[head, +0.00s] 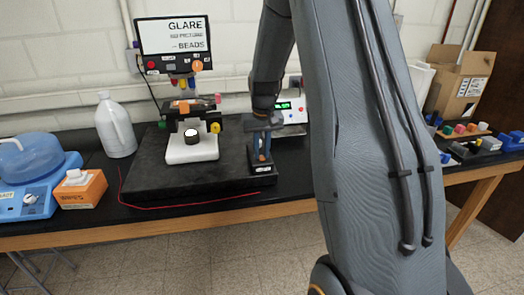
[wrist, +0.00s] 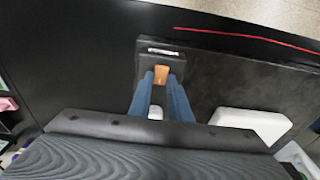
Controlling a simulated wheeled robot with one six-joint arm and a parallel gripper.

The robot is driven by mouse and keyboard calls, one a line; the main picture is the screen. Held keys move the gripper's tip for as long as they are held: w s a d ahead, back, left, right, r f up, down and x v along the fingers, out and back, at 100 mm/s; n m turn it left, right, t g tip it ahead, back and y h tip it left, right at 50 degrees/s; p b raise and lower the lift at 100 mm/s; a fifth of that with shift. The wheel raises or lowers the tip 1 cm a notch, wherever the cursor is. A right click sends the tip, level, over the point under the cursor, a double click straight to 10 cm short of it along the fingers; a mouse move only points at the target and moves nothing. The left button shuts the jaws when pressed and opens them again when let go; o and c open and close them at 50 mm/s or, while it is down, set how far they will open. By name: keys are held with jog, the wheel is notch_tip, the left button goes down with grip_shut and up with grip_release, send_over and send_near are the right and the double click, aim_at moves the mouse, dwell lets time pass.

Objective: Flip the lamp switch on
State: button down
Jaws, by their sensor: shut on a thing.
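A small black box (wrist: 148,65) with a white label stands on the dark mat, and its orange switch piece (wrist: 161,75) shows in the wrist view. My gripper (wrist: 161,88) has its two blue fingers on either side of the orange piece, shut on it. In the head view my gripper (head: 262,157) points down at the same box (head: 263,170), right of the microscope; the fingers partly hide the switch. The microscope (head: 190,125) has a white base and a round dark part with a pale top. I cannot tell whether its lamp is lit.
A screen (head: 172,35) above the microscope reads "GLARE NO PICTURE – BEADS". A white jug (head: 115,127), an orange box (head: 80,189) and a blue water bath (head: 28,195) stand left. A scale (head: 291,112) sits behind my arm. A red cord (head: 180,205) lies along the mat's front.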

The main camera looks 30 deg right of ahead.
aim_at(262, 158)
jog(key=c, duration=1.6)
grip_release()
jog(key=shift+c, duration=0.2)
jog(key=r+b, duration=0.1)
jog(key=r, duration=0.1)
jog(key=r+b, duration=0.1)
jog(key=r, duration=0.1)
jog(key=r+b, duration=0.1)
jog(key=r, duration=0.1)
jog(key=shift+s+a+r, duration=0.1)
jog(key=shift+s+r, duration=0.4)
jog(key=shift+r, duration=0.4)
jog(key=shift+a, duration=0.1)
